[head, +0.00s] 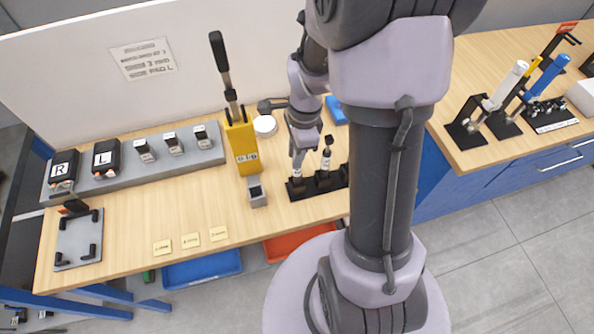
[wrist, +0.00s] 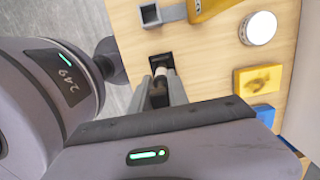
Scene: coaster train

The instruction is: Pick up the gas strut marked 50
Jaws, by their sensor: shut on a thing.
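Black stands (head: 333,181) on the wooden bench hold small upright gas struts. My gripper (head: 298,160) points down over the leftmost one and is shut on that gas strut (head: 296,174). The strut's lower end appears to be still at its stand. In the wrist view my gripper's fingers (wrist: 161,84) lie on both sides of the pale and dark strut (wrist: 159,71). I cannot read its marking. Another gas strut (head: 325,162) with a dark top stands just to the right. My arm hides what lies farther right.
A yellow lever tool (head: 241,145) with a tall black handle stands left of the stands. A round white item (head: 265,125) and a blue block (head: 335,110) lie behind. Yellow notes (head: 190,241) lie at the bench's front left. More struts stand on the right bench (head: 470,75).

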